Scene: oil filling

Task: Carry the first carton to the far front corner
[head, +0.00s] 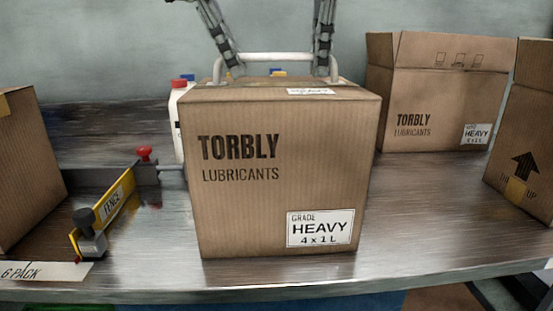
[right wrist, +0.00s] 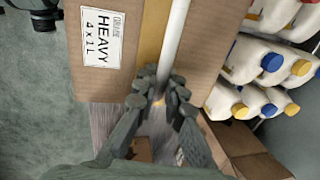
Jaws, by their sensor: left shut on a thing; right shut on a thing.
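The closed carton (head: 275,190) marked Torbly Lubricants, Heavy 4 x 1 L, is upright in the middle of the head view. A white bar handle (head: 277,57) spans its top. My left gripper (head: 231,68) is shut on the handle's left end and my right gripper (head: 324,68) on its right end. In the right wrist view my right gripper (right wrist: 158,97) closes around the white bar, above the carton top (right wrist: 200,45). I cannot tell whether the carton's base touches the metal bench.
The metal bench (head: 420,205) is bare right of the carton. An open Heavy carton (head: 435,105) stands behind right, another carton (head: 525,150) at the right edge. Left are a yellow fence (head: 115,203) with a red knob and a carton (head: 25,160). White capped bottles (right wrist: 285,70) show in the wrist view.

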